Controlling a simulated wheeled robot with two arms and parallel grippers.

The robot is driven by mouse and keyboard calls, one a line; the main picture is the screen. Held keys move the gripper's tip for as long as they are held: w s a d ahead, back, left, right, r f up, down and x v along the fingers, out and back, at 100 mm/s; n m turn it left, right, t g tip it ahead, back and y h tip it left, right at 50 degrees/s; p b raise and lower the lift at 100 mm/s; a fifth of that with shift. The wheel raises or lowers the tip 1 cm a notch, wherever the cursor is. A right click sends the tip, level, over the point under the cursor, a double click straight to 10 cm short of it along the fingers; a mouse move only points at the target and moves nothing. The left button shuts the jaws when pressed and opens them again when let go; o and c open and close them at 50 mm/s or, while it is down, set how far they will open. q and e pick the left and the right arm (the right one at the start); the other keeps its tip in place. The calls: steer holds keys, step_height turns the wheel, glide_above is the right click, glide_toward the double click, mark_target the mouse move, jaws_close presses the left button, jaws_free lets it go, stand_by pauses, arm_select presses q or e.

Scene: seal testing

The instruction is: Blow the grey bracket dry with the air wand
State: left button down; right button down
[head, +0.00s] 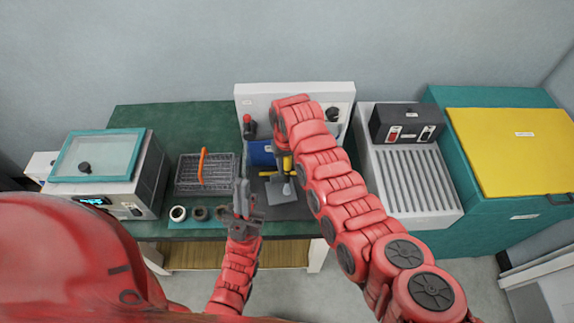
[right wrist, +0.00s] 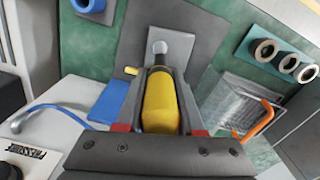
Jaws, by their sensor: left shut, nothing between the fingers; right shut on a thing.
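My right gripper (head: 281,152) is shut on the yellow air wand (right wrist: 160,102). The grey bracket seems to be the flat grey plate (head: 279,190), which also shows in the right wrist view (right wrist: 183,47). The nozzle overlaps the plate in that view; I cannot tell the gap between them. My left gripper (head: 242,190) is shut and empty, upright to the left of the plate. My right arm hides part of the area behind and right of the wand.
A wire basket (head: 190,178) with an orange handle and several rings (head: 178,213) lie to the left. A teal-lidded machine (head: 97,155) stands at far left. A grooved grey tray (head: 412,180) and a yellow-topped cabinet (head: 512,150) stand right. A blue hose (right wrist: 48,108) curves beside the wand.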

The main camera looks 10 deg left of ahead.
steer(key=shift+r, duration=0.1)
steer(key=shift+r+p, duration=0.7)
steer(key=shift+r, duration=1.75)
